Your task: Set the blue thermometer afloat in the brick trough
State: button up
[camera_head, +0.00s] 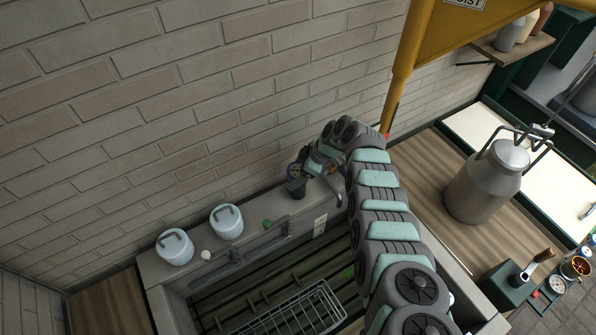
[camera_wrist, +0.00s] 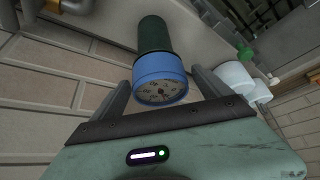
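The blue thermometer (camera_wrist: 161,80) shows its round dial facing my wrist camera, with a blue rim and a dark green cylinder (camera_wrist: 153,36) beyond it. In the head view, the thermometer (camera_head: 294,171) is small, with the dark cylinder (camera_head: 297,188) on the trough's back ledge. My gripper (camera_wrist: 160,78) is open, with one finger on each side of the dial; I see narrow gaps at the sides. In the head view my gripper (camera_head: 307,168) is right at the thermometer. The trough (camera_head: 158,268) lies in front of the ledge, partly hidden by my arm.
Two white lidded pots (camera_head: 175,247) (camera_head: 227,222) and a green knob-like item (camera_head: 267,224) stand along the ledge. A wire rack (camera_head: 300,312) is in the trough. A milk can (camera_head: 487,183) stands at right, with a yellow post (camera_head: 402,70) behind. The brick wall is close behind.

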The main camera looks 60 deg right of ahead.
jog(key=c, duration=1.4)
jog(key=shift+w+d+b, duration=0.1)
jog(key=shift+b, duration=0.65)
jog(key=shift+w+d+r+b, duration=0.1)
jog(key=shift+r+b, duration=0.3)
jog(key=shift+b, duration=0.8)
jog(key=shift+s+a+r+b, duration=0.1)
jog(key=shift+r+b, duration=0.4)
jog(key=shift+r, duration=0.05)
jog(key=shift+s+a+r+b, duration=0.1)
jog(key=shift+r+b, duration=0.35)
jog(key=shift+r, duration=0.05)
notch_tip(320, 180, up, 7)
jog(key=p, duration=0.7)
